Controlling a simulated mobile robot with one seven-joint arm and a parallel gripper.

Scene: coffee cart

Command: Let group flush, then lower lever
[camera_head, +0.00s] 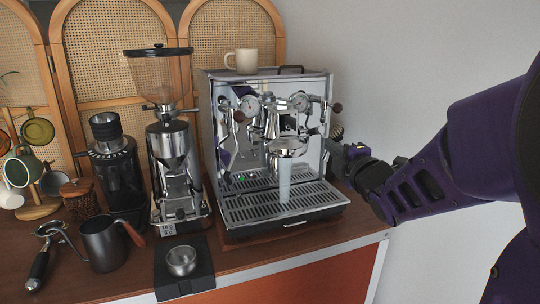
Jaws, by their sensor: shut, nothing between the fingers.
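The chrome espresso machine (315,88) stands on the counter. Its group head (286,147) is in the middle of the front, with no portafilter in it. A pale column of water (285,182) runs from the group down to the drip tray (262,207). The group's lever is too small to make out clearly among the chrome parts. My gripper (335,150) is at the right side of the machine, reaching in from the right at about group height. It is shut and empty. I cannot tell whether its fingertips touch anything.
A cream mug (241,61) stands on the machine. Left are a grinder (174,150), a smaller black grinder (115,168), a dark pitcher (103,244) and a portafilter (40,262). A metal cup (181,261) sits on a black mat (203,272) in front. The wall right is bare.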

